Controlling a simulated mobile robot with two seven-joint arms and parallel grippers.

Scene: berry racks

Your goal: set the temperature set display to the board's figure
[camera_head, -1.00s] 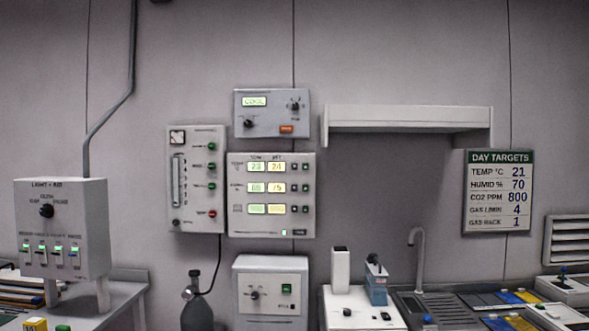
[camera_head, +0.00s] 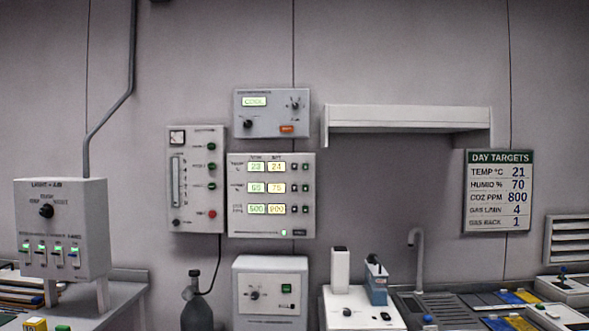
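The day targets board (camera_head: 498,192) hangs on the wall at the right and reads TEMP °C 21, HUMID % 70, CO2 PPM 800. The controller panel (camera_head: 271,226) is on the wall at the centre, with rows of two displays and small dark buttons at the right of each row. In its top row the left display (camera_head: 256,167) reads about 23. The temperature set display (camera_head: 276,167) beside it reads 24. The top-row buttons (camera_head: 299,167) show clearly and nothing touches them. Neither gripper is in view.
A box with a COOL display (camera_head: 272,113) is above the panel, a flowmeter panel (camera_head: 196,180) to its left. A white shelf (camera_head: 408,120) juts out at the right. A light box (camera_head: 60,225) stands at the left. A gas bottle (camera_head: 197,306) and bench equipment (camera_head: 362,307) are below.

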